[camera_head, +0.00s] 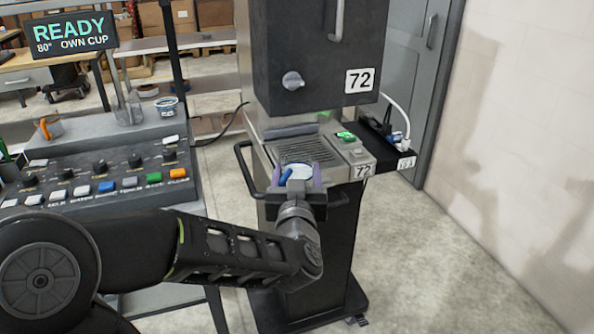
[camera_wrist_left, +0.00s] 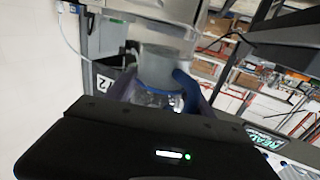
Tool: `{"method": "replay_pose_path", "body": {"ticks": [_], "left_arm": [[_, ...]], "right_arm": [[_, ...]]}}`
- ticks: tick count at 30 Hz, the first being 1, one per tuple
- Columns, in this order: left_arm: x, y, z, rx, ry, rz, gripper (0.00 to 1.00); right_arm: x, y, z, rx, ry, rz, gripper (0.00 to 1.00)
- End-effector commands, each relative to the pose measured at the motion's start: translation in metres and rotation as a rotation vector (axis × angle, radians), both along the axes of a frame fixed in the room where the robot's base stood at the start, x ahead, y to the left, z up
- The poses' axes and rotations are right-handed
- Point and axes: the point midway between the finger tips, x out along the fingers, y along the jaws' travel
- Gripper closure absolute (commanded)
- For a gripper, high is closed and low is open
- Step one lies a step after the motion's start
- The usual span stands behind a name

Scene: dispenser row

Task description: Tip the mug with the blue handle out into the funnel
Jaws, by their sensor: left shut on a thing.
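The mug (camera_head: 300,171) is pale, with a blue handle (camera_head: 286,176) on its left side in the head view. My left gripper (camera_head: 298,179) is shut on the mug, with a purple finger on each side. It holds the mug at the front edge of the dispenser marked 72 (camera_head: 310,55), by the slotted drip grate (camera_head: 297,148). In the left wrist view the mug (camera_wrist_left: 162,66) sits between the fingers, its blue handle (camera_wrist_left: 188,88) on the right. The mug's contents cannot be made out. I cannot pick out a funnel. My right gripper is not in view.
A black rail (camera_head: 243,165) runs around the dispenser's front. A side shelf (camera_head: 392,148) with small items and a cable juts out right. A button console (camera_head: 100,180) and a tub (camera_head: 167,106) stand left. The floor at right is clear.

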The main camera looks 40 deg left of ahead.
Motion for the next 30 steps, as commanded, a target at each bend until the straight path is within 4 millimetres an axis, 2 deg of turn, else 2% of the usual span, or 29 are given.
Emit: {"method": "replay_pose_path", "body": {"ticks": [11, 14, 17, 20, 23, 27, 30], "left_arm": [[0.001, 0.000, 0.001, 0.001, -0.001, -0.001, 0.95], [0.006, -0.003, 0.000, 0.001, 0.001, -0.013, 0.95], [0.020, -0.014, -0.002, 0.002, 0.005, -0.048, 0.95], [0.042, -0.034, -0.011, 0.001, 0.008, -0.114, 0.95], [0.067, -0.063, -0.028, 0.001, 0.011, -0.211, 0.95], [0.094, -0.111, -0.063, -0.002, 0.012, -0.371, 0.95], [0.104, -0.143, -0.088, -0.004, 0.009, -0.475, 0.95]], "right_arm": [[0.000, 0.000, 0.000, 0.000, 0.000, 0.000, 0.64], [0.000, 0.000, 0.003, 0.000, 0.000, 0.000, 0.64], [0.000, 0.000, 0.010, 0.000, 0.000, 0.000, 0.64], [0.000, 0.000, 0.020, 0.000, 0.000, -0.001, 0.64], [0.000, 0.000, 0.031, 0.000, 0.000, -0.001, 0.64], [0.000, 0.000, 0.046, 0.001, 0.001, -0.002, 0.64], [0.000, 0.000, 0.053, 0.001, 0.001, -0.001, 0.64]]}}
